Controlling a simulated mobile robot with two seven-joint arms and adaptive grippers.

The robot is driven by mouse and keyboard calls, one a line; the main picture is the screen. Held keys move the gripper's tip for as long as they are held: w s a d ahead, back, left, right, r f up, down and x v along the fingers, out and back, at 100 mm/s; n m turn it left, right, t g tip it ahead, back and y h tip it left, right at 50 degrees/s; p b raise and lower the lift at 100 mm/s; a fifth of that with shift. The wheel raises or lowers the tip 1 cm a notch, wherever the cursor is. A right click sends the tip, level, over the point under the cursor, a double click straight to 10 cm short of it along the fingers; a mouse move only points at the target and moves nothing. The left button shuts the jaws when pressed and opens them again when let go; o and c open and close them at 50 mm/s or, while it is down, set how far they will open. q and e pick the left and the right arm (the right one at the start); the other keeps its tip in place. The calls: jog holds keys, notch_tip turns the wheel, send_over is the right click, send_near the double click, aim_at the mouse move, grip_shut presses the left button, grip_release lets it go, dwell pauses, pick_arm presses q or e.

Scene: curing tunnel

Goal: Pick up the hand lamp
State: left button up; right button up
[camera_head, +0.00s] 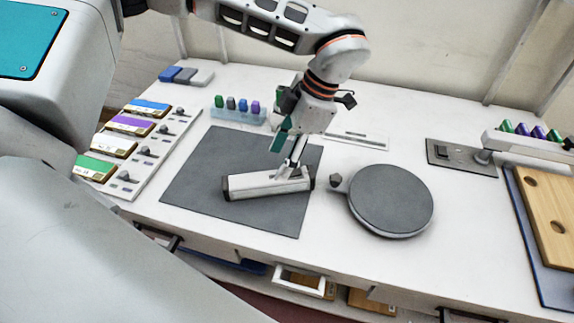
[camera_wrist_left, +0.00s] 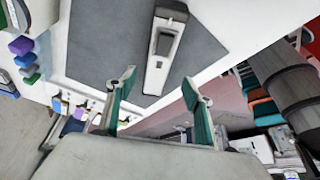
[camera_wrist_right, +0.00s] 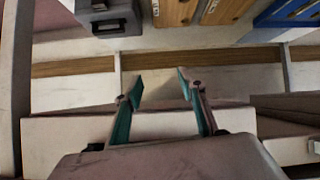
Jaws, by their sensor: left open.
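The hand lamp (camera_head: 262,187) is a long white bar with dark end caps. It lies on the dark grey mat (camera_head: 200,180) on the white bench. In the left wrist view the lamp (camera_wrist_left: 163,48) runs lengthwise, its near end appearing between the fingers. My left gripper (camera_head: 286,152) is open above the lamp's right half; whether a finger touches it I cannot tell. Its teal-lined fingers show spread in the left wrist view (camera_wrist_left: 158,80). My right gripper (camera_wrist_right: 160,77) is open and empty in the right wrist view, and is outside the head view.
A round dark turntable (camera_head: 391,198) stands close to the right of the lamp. A rack of coloured pieces (camera_head: 238,116) stands behind the mat. A board with coloured boxes (camera_head: 140,150) is at left. A wooden board (camera_head: 548,215) lies at right.

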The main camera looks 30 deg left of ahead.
aim_at(269, 177)
pick_arm(q)
jog(key=shift+w+f, duration=0.1)
jog(key=shift+f, duration=0.15)
jog(key=shift+s+a+f, duration=0.25)
jog(key=shift+s+f, duration=0.05)
jog(key=shift+f, duration=0.2)
jog(key=shift+s+a+f, duration=0.25)
jog(key=shift+f, duration=0.25)
jog(key=x, duration=0.5)
jog(key=shift+w+a, duration=0.1)
jog(key=shift+w, duration=0.1)
jog(key=c, duration=1.3)
grip_shut()
pick_arm(e)
jog(key=shift+s+a+f, duration=0.1)
jog(key=shift+s+f, duration=0.15)
jog(key=shift+s, duration=0.25)
pick_arm(q)
jog(key=shift+r, duration=0.1)
